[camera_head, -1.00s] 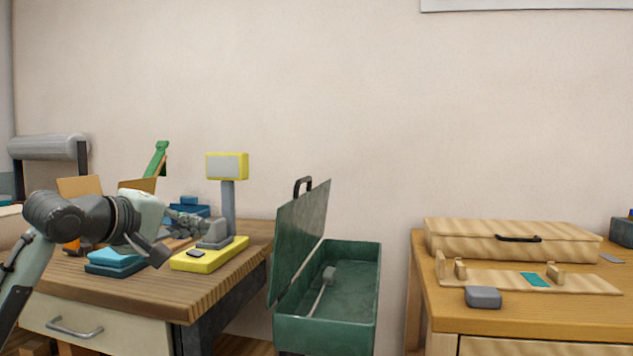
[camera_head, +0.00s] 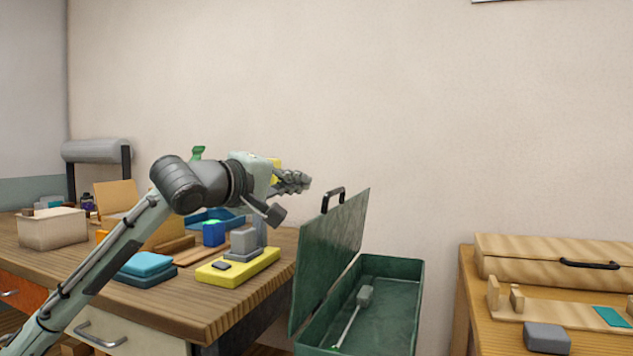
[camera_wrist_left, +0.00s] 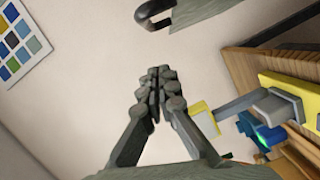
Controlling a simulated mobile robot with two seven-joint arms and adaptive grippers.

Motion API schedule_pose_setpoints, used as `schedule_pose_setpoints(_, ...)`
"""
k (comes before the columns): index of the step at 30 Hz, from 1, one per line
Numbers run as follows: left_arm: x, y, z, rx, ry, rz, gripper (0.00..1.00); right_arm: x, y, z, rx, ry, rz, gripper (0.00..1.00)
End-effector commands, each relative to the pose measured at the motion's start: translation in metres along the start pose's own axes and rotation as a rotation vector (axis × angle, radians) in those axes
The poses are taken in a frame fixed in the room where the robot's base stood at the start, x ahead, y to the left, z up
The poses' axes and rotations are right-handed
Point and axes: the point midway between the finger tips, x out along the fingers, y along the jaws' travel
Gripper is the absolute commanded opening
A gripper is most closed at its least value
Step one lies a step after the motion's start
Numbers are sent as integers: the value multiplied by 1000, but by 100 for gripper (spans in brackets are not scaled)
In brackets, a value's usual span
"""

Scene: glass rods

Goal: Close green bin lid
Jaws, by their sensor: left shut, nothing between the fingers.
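The green bin (camera_head: 405,292) stands between the two tables with its lid (camera_head: 330,255) open, tilted up on its left side. A black handle (camera_head: 333,199) sits on the lid's top edge. The handle also shows at the top of the left wrist view (camera_wrist_left: 154,12), next to part of the lid (camera_wrist_left: 195,12). A grey-headed rod (camera_head: 364,297) lies inside the bin. My left gripper (camera_head: 305,182) is shut and empty, raised just left of the handle and apart from it. It shows in the left wrist view with its fingers together (camera_wrist_left: 155,80). My right gripper is out of view.
The right table (camera_head: 500,325) holds a wooden case (camera_head: 555,262) and a grey block (camera_head: 547,338). The wall behind is clear.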

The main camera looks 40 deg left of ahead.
Motion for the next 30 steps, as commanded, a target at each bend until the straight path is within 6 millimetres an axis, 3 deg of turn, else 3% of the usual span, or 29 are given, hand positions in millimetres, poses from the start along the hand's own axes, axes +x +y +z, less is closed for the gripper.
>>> schedule_pose_setpoints(3, 2, 2, 21, 4, -5, 4, 0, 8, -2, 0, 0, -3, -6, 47)
schedule_pose_setpoints(9, 6, 1, 36, 1, -3, 3, 0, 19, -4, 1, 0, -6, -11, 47)
schedule_pose_setpoints(30, 6, 0, 36, 45, -3, -9, 0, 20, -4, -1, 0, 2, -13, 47)
